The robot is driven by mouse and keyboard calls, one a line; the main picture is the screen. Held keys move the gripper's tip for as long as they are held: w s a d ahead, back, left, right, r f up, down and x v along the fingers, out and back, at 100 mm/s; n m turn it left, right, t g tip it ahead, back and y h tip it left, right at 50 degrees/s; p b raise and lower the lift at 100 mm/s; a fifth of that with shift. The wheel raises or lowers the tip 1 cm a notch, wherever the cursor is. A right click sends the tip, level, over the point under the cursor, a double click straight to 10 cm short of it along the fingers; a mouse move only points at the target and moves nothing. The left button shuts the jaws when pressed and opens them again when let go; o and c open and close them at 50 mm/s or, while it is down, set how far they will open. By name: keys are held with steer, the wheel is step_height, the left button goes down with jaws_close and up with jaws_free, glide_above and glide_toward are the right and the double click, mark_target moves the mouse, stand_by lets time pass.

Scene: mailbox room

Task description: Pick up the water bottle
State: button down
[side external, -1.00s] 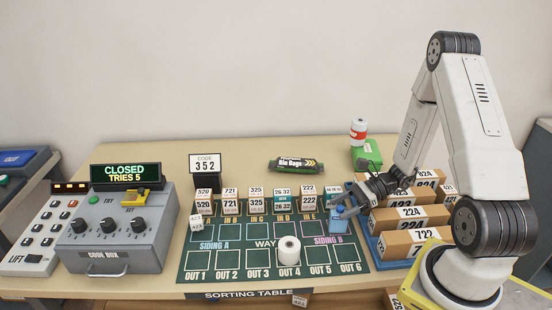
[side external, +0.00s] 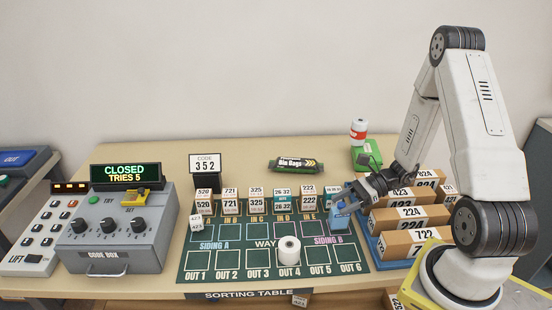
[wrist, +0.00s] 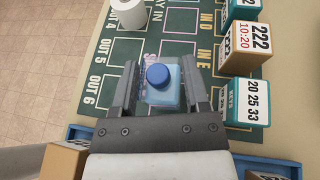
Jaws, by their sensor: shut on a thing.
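The water bottle is light blue with a darker blue cap (wrist: 158,76). In the side view, the bottle (side external: 339,217) stands on the green mat near the Siding B lettering, partly hidden by my gripper. My gripper (side external: 345,198) is shut on the bottle. In the wrist view, my gripper (wrist: 160,92) has one finger on each side of the bottle. Whether the bottle's base touches the mat is hard to tell.
A row of numbered blocks (side external: 281,200) stands just behind and left of the bottle. A blue tray of cardboard boxes (side external: 411,213) is close on the right. A white roll (side external: 289,251) stands front left. The code box (side external: 115,232) is far left.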

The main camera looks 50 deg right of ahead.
steer(key=shift+r, duration=4.35)
